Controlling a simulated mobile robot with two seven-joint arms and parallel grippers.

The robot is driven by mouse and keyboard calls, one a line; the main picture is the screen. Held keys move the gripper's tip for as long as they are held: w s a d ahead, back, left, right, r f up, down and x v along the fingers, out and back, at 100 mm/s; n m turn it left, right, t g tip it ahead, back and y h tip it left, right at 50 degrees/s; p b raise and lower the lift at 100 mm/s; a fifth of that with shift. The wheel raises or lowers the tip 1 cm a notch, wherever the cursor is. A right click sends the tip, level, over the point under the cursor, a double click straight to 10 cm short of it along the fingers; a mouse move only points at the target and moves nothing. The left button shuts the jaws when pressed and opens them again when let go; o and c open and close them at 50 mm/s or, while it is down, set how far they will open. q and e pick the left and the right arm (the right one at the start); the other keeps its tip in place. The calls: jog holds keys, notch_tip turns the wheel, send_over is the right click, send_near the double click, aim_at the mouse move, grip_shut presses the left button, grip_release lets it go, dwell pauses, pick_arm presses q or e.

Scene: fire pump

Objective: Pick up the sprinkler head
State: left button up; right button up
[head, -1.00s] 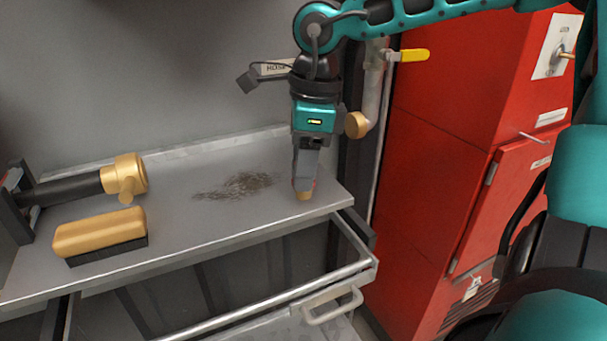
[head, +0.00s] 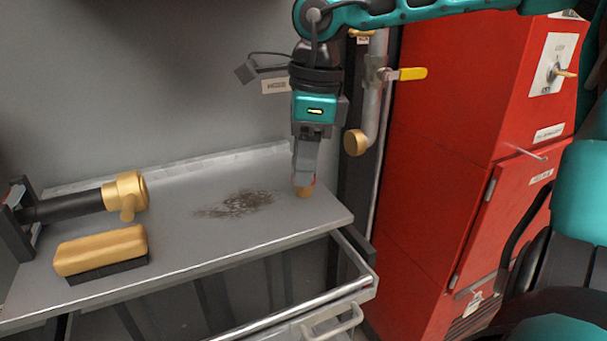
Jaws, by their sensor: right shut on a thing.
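The sprinkler head (head: 304,192) is a small brass-coloured piece at the right end of the grey worktop. Only its lower part shows below my right gripper (head: 303,182); the fingers hide the rest. My right gripper points straight down and is shut on it. The piece is at or just above the worktop surface; I cannot tell if it touches. My left gripper is not in view.
A gold brush (head: 100,252) and a black-handled brass nozzle (head: 126,193) lie on the left of the worktop (head: 190,235). A dark smudge (head: 237,204) marks its middle. An open drawer (head: 358,283) juts out below. A red cabinet (head: 440,170) and a pipe with a yellow valve handle (head: 411,74) stand at right.

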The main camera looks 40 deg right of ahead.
pick_arm(q)
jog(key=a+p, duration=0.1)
jog(key=p, duration=0.1)
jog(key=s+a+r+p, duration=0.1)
jog(key=p, duration=0.1)
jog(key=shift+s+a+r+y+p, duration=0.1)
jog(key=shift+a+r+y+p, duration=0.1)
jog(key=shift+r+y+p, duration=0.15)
pick_arm(e)
notch_tip(320, 180, up, 24)
jog(key=shift+r, duration=0.1)
